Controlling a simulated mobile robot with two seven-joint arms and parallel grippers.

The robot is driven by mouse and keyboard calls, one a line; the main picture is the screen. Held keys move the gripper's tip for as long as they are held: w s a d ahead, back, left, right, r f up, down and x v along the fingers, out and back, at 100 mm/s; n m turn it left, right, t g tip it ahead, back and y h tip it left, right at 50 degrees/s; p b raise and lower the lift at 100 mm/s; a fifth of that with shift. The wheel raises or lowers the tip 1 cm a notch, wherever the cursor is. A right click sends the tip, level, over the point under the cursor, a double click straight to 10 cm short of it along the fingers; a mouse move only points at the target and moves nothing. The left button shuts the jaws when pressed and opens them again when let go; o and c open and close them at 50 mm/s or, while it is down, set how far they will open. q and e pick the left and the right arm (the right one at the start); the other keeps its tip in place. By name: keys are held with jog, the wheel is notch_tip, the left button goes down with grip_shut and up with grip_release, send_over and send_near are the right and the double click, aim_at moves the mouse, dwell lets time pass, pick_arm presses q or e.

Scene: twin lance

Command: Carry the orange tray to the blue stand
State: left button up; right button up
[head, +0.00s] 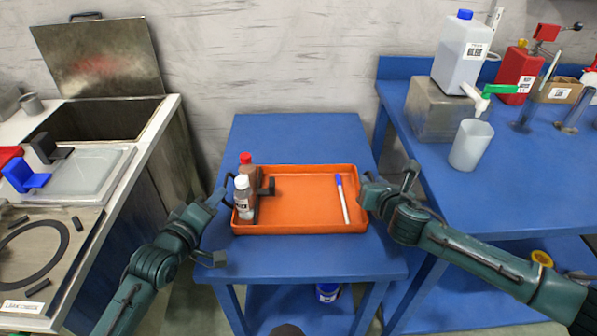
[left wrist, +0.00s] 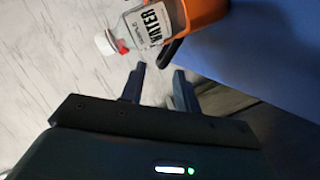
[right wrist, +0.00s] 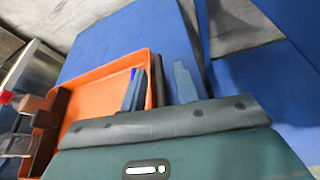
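The orange tray (head: 300,213) sits flat on a low blue stand (head: 290,138). On its left side are a white-capped WATER bottle (head: 243,203), a brown red-capped bottle (head: 247,173) and a black block. A white pen with a blue cap (head: 343,200) lies on its right side. My left gripper (head: 225,196) is open by the tray's left end; its left wrist view shows the dark handle (left wrist: 168,54) just beyond the fingertips (left wrist: 160,80). My right gripper (head: 368,187) is open at the right end, its fingers (right wrist: 158,82) apart on either side of the dark handle (right wrist: 157,72).
A blue workbench (head: 500,205) on the right holds a jug (head: 462,55), a beaker (head: 471,145) and a red container. A counter with an open-lidded basin (head: 90,120) stands on the left. The stand's top is clear behind and in front of the tray.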

pick_arm(q)
jog(key=v, duration=0.5)
jog(key=shift+s+a+r, duration=0.1)
jog(key=shift+s+r, duration=0.05)
jog(key=shift+s, duration=0.2)
pick_arm(e)
jog(key=shift+s, duration=0.1)
jog(key=v, duration=1.2)
